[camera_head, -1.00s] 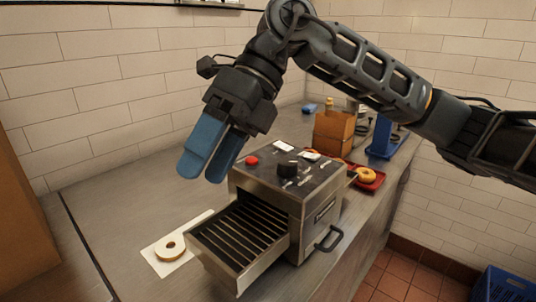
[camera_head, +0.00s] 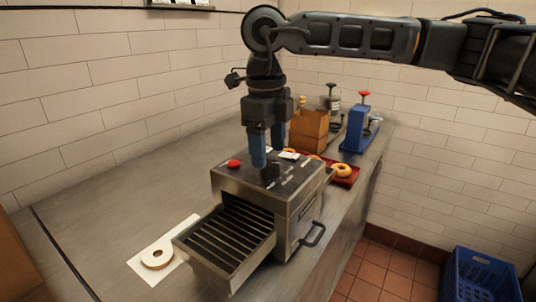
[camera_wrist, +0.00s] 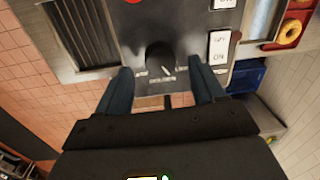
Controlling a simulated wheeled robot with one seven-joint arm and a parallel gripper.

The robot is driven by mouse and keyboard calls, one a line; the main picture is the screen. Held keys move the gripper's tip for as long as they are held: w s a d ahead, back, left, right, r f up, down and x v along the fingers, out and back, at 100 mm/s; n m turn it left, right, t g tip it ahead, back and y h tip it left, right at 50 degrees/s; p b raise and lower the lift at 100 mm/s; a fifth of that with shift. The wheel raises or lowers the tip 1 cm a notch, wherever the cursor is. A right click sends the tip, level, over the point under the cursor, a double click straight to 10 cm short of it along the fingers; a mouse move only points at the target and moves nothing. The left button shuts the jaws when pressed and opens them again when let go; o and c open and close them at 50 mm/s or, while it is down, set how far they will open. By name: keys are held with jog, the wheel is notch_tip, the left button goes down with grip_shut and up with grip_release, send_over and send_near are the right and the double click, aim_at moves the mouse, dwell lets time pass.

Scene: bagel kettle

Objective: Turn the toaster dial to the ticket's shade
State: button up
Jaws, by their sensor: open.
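The steel toaster (camera_head: 300,205) stands on the counter with a slatted tray out at its front. Its black dial (camera_head: 270,172) is on the dark top panel, just under my gripper (camera_head: 267,158). In the wrist view the round dial (camera_wrist: 159,55) lies beyond and between the tips of my open gripper (camera_wrist: 163,76). The fingers point down and hold nothing; I cannot tell that they touch the dial. A pale pointer mark on the dial faces the lower right, among small labels too blurred to read.
A red button (camera_head: 233,164) is left of the dial. A bagel half (camera_head: 158,254) lies on white paper at the left. A red tray with bagels (camera_head: 344,180), a wooden box (camera_head: 309,130) and a blue press (camera_head: 357,130) stand behind.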

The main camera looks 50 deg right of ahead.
aim_at(269, 163)
jog(key=shift+d+f, duration=0.1)
jog(key=shift+f, duration=1.3)
jog(key=shift+c, duration=0.3)
jog(key=c, duration=1)
jog(key=shift+f+b, duration=0.1)
jog(key=shift+b, duration=0.25)
jog(key=n+b, duration=0.2)
jog(key=shift+f+b, duration=0.15)
jog(key=shift+b, duration=0.25)
jog(key=n+b, duration=0.3)
jog(key=b, duration=0.1)
jog(key=shift+n, duration=0.4)
jog(key=shift+r, duration=0.2)
